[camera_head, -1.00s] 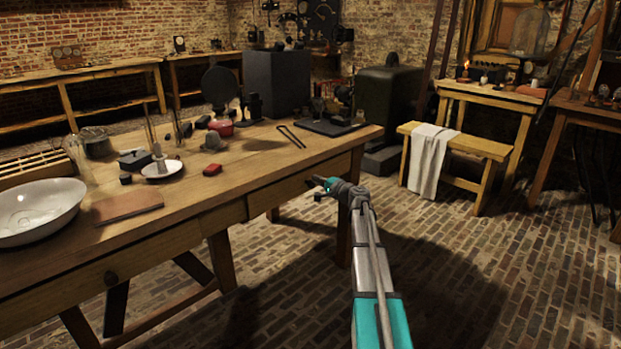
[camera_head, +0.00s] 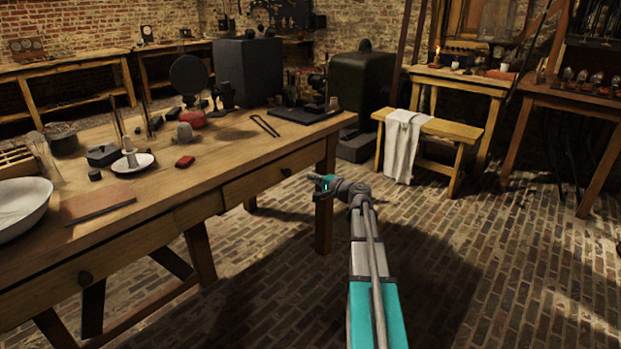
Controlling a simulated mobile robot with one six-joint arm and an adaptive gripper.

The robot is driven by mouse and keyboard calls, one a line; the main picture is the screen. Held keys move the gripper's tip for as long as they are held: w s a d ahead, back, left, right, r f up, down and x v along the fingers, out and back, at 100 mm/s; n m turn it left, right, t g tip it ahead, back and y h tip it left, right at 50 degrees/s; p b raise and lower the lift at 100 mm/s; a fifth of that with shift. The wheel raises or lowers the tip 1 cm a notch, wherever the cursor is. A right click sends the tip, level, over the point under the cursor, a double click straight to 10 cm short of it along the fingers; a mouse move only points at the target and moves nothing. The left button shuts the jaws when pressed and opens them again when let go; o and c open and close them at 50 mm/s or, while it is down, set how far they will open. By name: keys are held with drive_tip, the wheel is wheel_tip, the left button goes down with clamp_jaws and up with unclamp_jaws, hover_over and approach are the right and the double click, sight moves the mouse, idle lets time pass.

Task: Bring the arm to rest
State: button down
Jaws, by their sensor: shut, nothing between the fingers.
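My arm (camera_head: 372,262) reaches up from the bottom of the head view, grey with teal bands. Its end bends to the left. My gripper (camera_head: 312,177) is shut and empty, small in the picture, beside the right front corner of the wooden table (camera_head: 240,190). In the picture it overlaps the table's right front leg; I cannot tell the exact gap between them.
The table carries a white bowl (camera_head: 22,206), a reddish-brown slab (camera_head: 98,203), a white saucer (camera_head: 143,164) and a red block (camera_head: 185,162). A bench (camera_head: 455,131) with a white cloth (camera_head: 403,150) stands behind. The brick floor (camera_head: 480,270) to the right is clear.

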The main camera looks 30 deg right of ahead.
drive_tip(key=shift+a, duration=0.15)
drive_tip(key=s+a+f+n+g+y, duration=0.1)
drive_tip(key=s+a+f+n+g, duration=0.25)
drive_tip(key=a, duration=0.55)
drive_tip(key=s+a+f+n+g+p, duration=0.1)
drive_tip(key=s+a+f+n+g, duration=0.2)
drive_tip(key=a, duration=0.5)
drive_tip(key=s+a+f+n+g+y, duration=0.15)
drive_tip(key=a+f+g, duration=0.3)
drive_tip(key=a, duration=0.45)
drive_tip(key=s+a+f+n+g+h+p, duration=0.1)
drive_tip(key=s+a+f+n+g+h, duration=0.25)
drive_tip(key=s, duration=0.55)
drive_tip(key=s+a+f+n+g+h+p, duration=0.1)
drive_tip(key=s+a+f+n+g+h, duration=0.15)
drive_tip(key=s+a+h, duration=0.4)
wheel_tip(320, 180, up, 38)
drive_tip(key=s+d+y+p, duration=0.1)
drive_tip(key=y+p, duration=0.1)
drive_tip(key=p, duration=3.5)
drive_tip(key=shift+s+d, duration=0.35)
